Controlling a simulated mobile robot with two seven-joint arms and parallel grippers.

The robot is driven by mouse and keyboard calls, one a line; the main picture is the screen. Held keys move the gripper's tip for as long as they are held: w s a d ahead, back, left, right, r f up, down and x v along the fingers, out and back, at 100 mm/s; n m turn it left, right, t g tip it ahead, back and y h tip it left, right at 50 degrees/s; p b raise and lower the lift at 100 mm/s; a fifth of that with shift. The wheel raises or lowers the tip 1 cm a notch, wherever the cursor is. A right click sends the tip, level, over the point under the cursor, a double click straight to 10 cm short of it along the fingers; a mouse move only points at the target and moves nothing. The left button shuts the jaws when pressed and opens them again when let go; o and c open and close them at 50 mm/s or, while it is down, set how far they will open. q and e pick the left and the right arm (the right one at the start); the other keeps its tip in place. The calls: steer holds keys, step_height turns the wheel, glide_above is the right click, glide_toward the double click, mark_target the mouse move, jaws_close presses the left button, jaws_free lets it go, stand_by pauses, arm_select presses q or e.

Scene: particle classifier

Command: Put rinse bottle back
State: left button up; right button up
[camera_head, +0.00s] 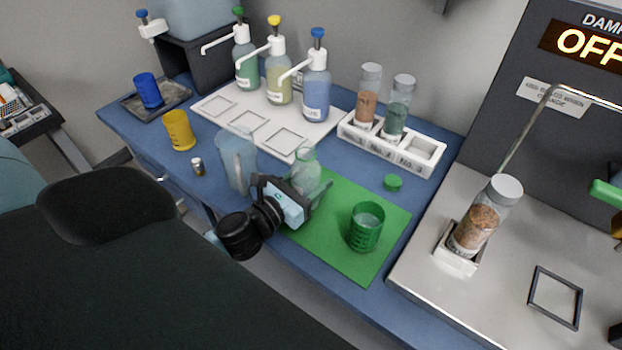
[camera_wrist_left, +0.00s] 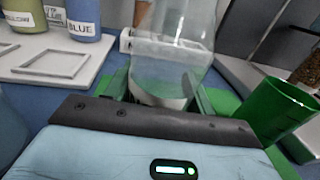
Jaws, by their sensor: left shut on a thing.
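A clear see-through bottle (camera_head: 306,168), which I take to be the rinse bottle, stands upright between the fingers of my left gripper (camera_head: 303,196), at the left edge of the green mat (camera_head: 340,262). The left wrist view shows the bottle (camera_wrist_left: 172,62) close up, with a little liquid or a pale base at the bottom. My left gripper (camera_wrist_left: 155,100) is shut on it. I cannot tell whether the bottle touches the mat. My right gripper is not in view.
A green beaker (camera_head: 366,226) stands on the mat; a green cap (camera_head: 393,183) lies behind. A clear pitcher (camera_head: 236,160) is close left of my gripper. A white tray (camera_head: 213,104) holds three pump bottles and empty square outlines. A white rack (camera_head: 392,152) holds two jars and one empty slot.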

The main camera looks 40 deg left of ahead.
arm_select(q)
steer(key=shift+f, duration=0.15)
steer(key=o, duration=1.2)
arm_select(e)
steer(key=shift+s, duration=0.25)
arm_select(q)
steer(key=shift+o, duration=0.2)
steer(key=shift+s, duration=0.15)
steer(key=s, duration=0.3)
steer(key=s+a+b, duration=0.1)
steer(key=s, duration=0.2)
steer(key=s+b, duration=0.1)
steer(key=s, duration=0.3)
steer(key=shift+a, duration=0.25)
steer(key=shift+s+a, duration=0.1)
steer(key=shift+s, duration=0.5)
steer(key=shift+s+r, duration=0.2)
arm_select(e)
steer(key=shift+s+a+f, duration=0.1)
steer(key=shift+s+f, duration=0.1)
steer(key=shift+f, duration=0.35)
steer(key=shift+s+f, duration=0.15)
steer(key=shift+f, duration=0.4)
